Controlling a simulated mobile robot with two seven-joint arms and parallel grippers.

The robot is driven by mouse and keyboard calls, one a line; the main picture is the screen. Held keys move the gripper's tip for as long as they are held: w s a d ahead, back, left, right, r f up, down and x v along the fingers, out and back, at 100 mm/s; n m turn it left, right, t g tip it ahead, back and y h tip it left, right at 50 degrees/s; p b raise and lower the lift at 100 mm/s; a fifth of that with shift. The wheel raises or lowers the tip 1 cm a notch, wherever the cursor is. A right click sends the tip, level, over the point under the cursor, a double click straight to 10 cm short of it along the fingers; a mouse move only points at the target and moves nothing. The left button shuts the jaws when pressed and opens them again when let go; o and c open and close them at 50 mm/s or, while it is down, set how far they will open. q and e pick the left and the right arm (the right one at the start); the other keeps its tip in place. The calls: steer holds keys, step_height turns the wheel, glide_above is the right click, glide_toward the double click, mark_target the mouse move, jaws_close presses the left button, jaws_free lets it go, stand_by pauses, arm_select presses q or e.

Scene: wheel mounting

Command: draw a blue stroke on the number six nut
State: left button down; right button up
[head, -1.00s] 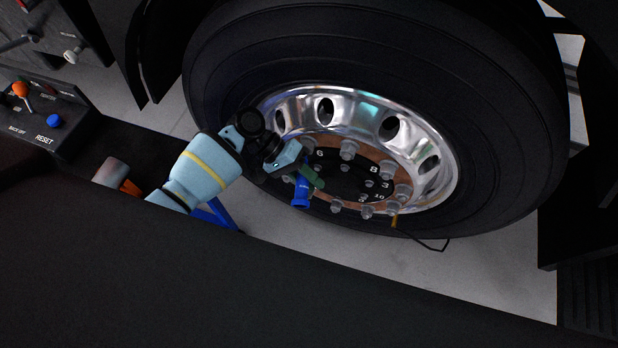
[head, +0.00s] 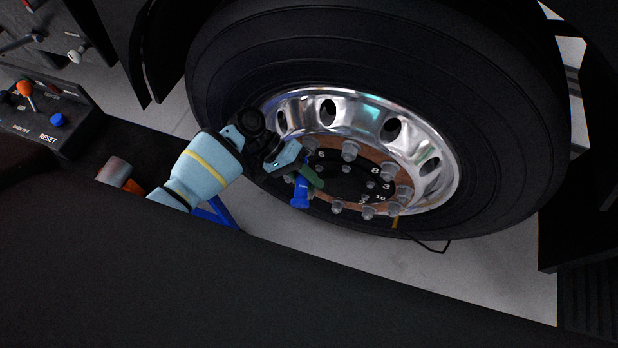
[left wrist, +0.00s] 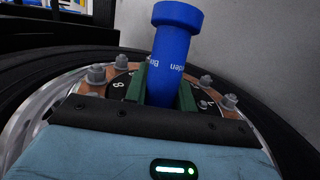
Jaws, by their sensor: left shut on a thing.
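My left gripper (head: 308,179) is shut on a blue marker (head: 300,194) at the left side of the wheel hub. The left wrist view shows the marker (left wrist: 170,60) between the green fingers of the gripper (left wrist: 162,92), its wide end pointing away from the wrist. The nut beside the printed 6, the number six nut (head: 310,143), is grey and sits on the rusty ring just above the gripper. I cannot tell whether the marker touches any nut; its other end is hidden. My right gripper is not in view.
The big black tyre (head: 480,90) surrounds a shiny rim (head: 285,105) with several other nuts, such as one near the 8 (head: 350,151). A control box (head: 45,115) with a blue button stands at the left.

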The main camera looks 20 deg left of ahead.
mark_target(294, 199)
arm_select(q)
steer(key=shift+a, duration=0.2)
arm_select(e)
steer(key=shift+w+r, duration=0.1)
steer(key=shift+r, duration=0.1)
arm_select(q)
steer(key=shift+d+p, duration=0.5)
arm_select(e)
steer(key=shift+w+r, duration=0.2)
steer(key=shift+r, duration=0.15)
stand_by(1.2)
arm_select(q)
steer(key=shift+w+a, duration=0.1)
steer(key=shift+a, duration=0.4)
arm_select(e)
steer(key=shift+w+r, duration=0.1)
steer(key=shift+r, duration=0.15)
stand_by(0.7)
